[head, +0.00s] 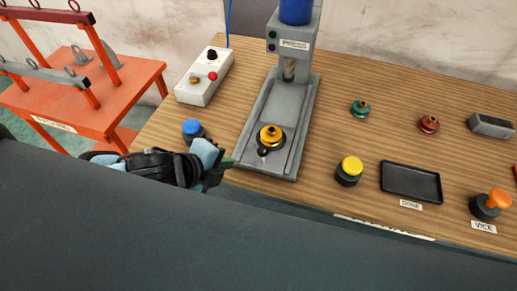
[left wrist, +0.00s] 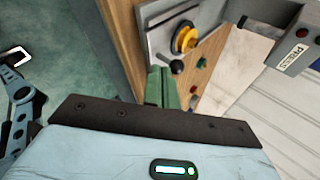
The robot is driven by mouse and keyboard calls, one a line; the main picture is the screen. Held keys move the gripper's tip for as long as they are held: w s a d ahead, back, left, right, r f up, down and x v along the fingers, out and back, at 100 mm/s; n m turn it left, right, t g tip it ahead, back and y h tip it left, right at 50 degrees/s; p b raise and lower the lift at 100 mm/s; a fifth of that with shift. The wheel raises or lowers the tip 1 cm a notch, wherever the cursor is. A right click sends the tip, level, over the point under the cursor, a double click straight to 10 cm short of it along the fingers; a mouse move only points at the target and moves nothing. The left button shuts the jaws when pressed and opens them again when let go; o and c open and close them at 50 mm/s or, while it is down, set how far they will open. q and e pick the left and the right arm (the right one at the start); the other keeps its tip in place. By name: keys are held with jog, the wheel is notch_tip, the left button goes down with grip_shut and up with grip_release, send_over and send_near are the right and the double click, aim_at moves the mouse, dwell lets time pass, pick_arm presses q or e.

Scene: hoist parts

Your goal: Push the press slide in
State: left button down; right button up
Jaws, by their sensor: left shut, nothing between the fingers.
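The grey press (head: 280,95) stands on the wooden bench with its ram column at the back. Its slide (head: 264,155) sits at the near end of the track, carrying a gold-yellow part (head: 270,135) and a black knob (head: 263,151). My left gripper (head: 228,163) is shut and empty, just left of the slide's near end. In the left wrist view its green fingers (left wrist: 162,88) are just short of the black knob (left wrist: 177,67); I cannot tell whether they touch it. The gold-yellow part (left wrist: 185,38) shows beyond. My right gripper is not in view.
A control box (head: 205,77) and a blue button (head: 193,128) lie left of the press. A yellow button (head: 349,171), a black tray (head: 411,197), green (head: 360,109) and red (head: 428,124) parts lie right. An orange stand (head: 83,98) is beyond the bench's left edge.

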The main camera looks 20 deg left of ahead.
aim_at(256, 155)
pick_arm(q)
jog(key=shift+w+f, duration=0.1)
jog(key=x, duration=1)
jog(key=shift+f, duration=0.1)
jog(key=shift+w+d, duration=0.35)
jog(key=shift+w, duration=0.5)
jog(key=shift+w+d, duration=0.4)
jog(key=shift+w, duration=0.55)
